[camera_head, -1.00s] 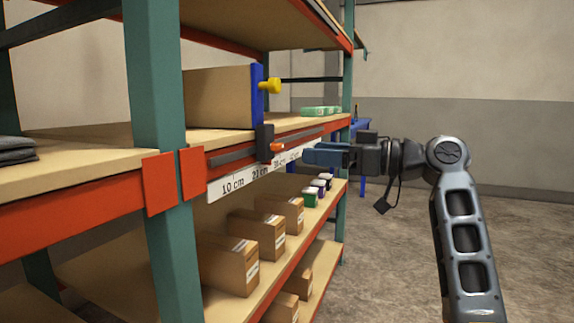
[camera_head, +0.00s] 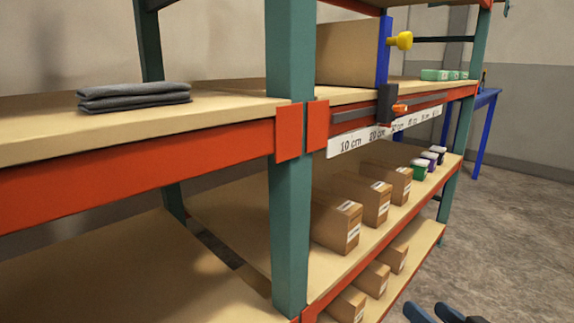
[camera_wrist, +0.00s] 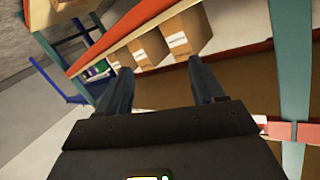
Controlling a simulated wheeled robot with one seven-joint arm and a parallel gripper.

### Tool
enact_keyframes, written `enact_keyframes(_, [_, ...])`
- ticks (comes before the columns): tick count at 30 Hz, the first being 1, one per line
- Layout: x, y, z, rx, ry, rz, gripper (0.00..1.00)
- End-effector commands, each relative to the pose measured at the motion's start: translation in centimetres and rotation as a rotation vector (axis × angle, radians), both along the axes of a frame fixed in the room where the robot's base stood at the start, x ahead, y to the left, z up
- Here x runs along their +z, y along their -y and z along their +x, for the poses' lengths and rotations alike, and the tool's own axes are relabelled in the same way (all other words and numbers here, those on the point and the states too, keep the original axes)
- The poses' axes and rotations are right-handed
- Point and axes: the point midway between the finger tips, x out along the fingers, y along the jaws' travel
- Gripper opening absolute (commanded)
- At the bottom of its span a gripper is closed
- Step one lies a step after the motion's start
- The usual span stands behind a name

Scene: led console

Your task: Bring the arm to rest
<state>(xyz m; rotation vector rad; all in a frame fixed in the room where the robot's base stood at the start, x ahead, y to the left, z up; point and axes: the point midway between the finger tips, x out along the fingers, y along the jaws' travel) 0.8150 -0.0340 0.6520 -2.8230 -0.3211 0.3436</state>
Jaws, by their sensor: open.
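My gripper (camera_head: 433,313) shows only by its fingertips at the bottom right edge of the head view; the rest of my arm is out of that frame. In the wrist view my gripper (camera_wrist: 165,92) has its two dark fingers wide apart with nothing between them. It is apart from the shelf, in the free space in front of the rack. Beyond the fingers, the wrist view shows cardboard boxes (camera_wrist: 187,35) on a shelf.
A rack with a teal post (camera_head: 290,150) and red beams fills the left and middle. A slider with an orange tip (camera_head: 399,108) sits on the rail above a centimetre scale (camera_head: 350,145). A yellow knob (camera_head: 400,40) sticks out. Grey cloth (camera_head: 135,97) lies left. Floor is clear at right.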

Motion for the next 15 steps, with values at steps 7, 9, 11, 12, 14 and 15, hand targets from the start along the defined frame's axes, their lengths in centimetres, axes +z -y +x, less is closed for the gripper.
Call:
enact_keyframes(7, [-5.8,-1.0,-9.2,-0.129,-0.069,-0.036,0.68])
enact_keyframes(9, [-6.7,-1.1,-11.9,-0.159,-0.08,-0.054,0.68])
enact_keyframes(11, [-7.3,-1.2,-14.2,-0.181,-0.087,-0.069,0.68])
enact_keyframes(12, [-7.6,-1.3,-15.7,-0.193,-0.091,-0.081,0.68])
enact_keyframes(14, [-7.8,-1.5,-18.0,-0.211,-0.095,-0.097,0.68])
enact_keyframes(15, [-7.9,-1.5,-19.5,-0.221,-0.097,-0.111,0.68])
